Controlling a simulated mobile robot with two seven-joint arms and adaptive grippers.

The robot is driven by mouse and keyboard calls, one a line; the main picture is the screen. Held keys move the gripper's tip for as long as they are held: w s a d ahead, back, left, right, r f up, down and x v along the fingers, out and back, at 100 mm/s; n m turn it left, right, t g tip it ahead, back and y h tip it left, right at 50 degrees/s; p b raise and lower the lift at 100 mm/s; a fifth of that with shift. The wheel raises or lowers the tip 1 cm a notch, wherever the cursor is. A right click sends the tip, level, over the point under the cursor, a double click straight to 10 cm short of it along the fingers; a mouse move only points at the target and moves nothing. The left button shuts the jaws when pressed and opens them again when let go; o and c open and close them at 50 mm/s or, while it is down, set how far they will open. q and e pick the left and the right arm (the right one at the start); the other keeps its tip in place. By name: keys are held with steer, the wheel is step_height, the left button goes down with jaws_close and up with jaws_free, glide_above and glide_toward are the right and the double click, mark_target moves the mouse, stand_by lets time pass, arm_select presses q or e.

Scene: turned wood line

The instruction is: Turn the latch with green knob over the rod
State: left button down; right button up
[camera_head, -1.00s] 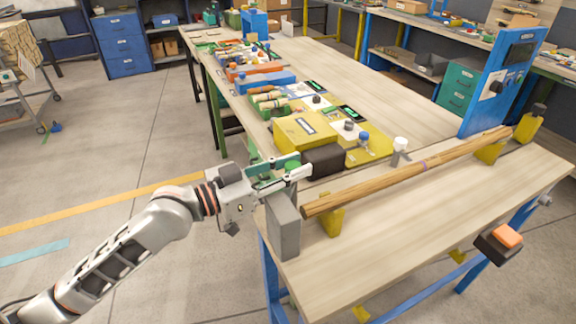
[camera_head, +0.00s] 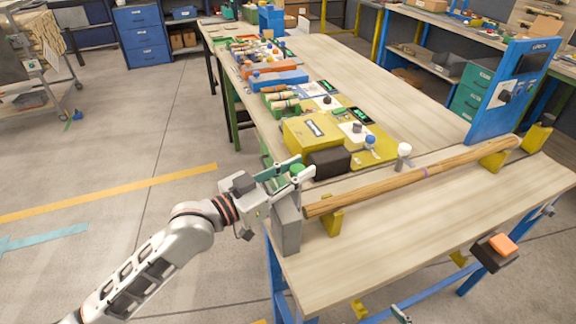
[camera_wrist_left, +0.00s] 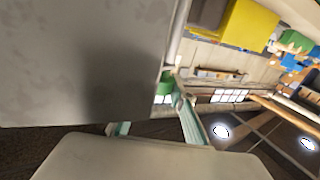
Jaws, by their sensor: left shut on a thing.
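A long wooden rod (camera_head: 400,181) lies across yellow supports on the bench. A grey post (camera_head: 287,222) stands at its near left end. The green knob (camera_head: 297,170) is at the top of this post, left of the rod's end. My left gripper (camera_head: 296,173) is shut on the green knob, with a finger on either side of it. The left wrist view also shows part of the green knob (camera_wrist_left: 164,88) near the fingers. The latch's arm is mostly hidden, and I cannot tell its angle. What looks like a tip of my right gripper (camera_head: 401,314) shows at the bottom edge.
A yellow box (camera_head: 310,132) with a black block (camera_head: 329,163) stands just behind the knob. A white-topped peg (camera_head: 404,151) stands behind the rod. A blue panel (camera_head: 508,95) rises at the far right end.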

arm_select(q)
steer(key=c, duration=1.7)
jaws_free()
steer(key=shift+w+r, duration=0.1)
steer(key=v, duration=1.2)
